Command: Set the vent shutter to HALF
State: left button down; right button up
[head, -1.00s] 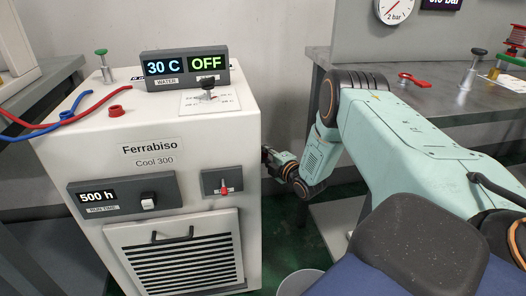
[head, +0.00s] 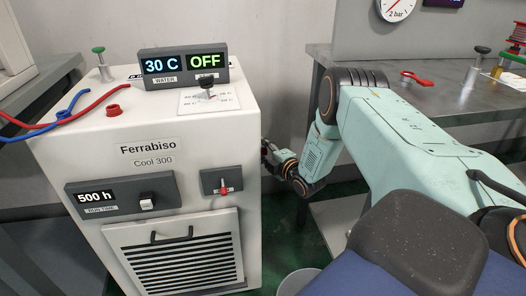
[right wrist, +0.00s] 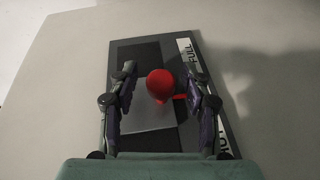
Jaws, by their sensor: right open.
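In the right wrist view, a round red knob (right wrist: 160,84) with a short red pointer stands on a dark plate (right wrist: 150,48) with a lighter grey square. A white label strip (right wrist: 190,58) runs along the plate's right side; its upper word looks like FULL, and the rest is partly hidden by a finger. My right gripper (right wrist: 161,70) is open, one finger on each side of the knob, with gaps visible. In the head view, my right gripper (head: 267,154) is at the right side of the white Ferrabiso cooler (head: 70,160); that side's plate is hidden there. My left gripper is out of view.
The cooler's front has a small red-handled switch (head: 223,187), a run-time panel (head: 122,195) and a grille (head: 182,262). A display box (head: 184,67) reading 30 C and OFF stands on top. A grey workbench (head: 440,98) stands behind my right arm.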

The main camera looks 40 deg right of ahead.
aim_at(266, 153)
jog(key=shift+s, duration=0.1)
jog(key=shift+s, duration=0.35)
jog(key=shift+s+a+r, duration=0.15)
jog(key=shift+s, duration=0.95)
jog(key=shift+s+a+r, duration=0.15)
jog(key=shift+s+r, duration=0.05)
jog(key=shift+s, duration=0.85)
jog(key=shift+s+a+r, duration=0.15)
jog(key=shift+s, duration=0.95)
jog(key=shift+s+f, duration=0.1)
